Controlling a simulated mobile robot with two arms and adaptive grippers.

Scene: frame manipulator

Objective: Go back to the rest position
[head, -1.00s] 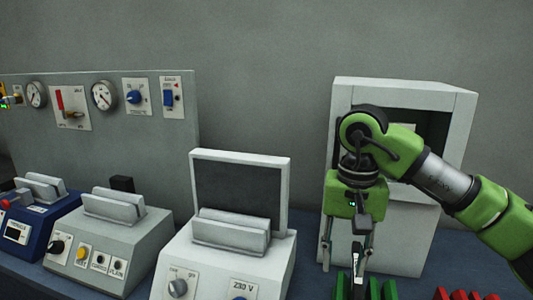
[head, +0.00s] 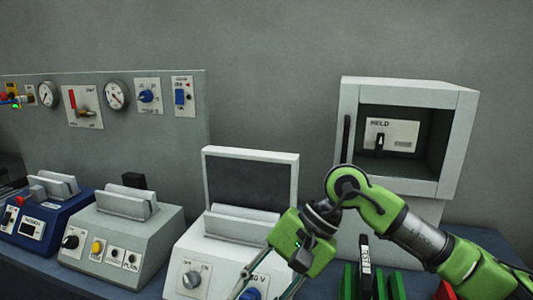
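My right gripper (head: 262,289) is at the bottom centre of the head view, in front of the white device with the raised lid. Its fingers are spread apart, with nothing seen between them; the tips are at or below the picture's lower edge. My green and grey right arm (head: 420,238) reaches in from the right. A thin dark upright piece with a white label (head: 365,262) stands among green slats (head: 381,287) at the bottom, behind and left of the forearm. My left gripper is not in view.
A white device with a raised lid (head: 250,180) stands mid-counter, partly hidden by my gripper. An open-fronted white cabinet (head: 460,130) stands behind my arm. A grey device (head: 120,235) and blue device (head: 40,225) are left, before a gauge panel (head: 150,125). Red slats (head: 445,290) are bottom right.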

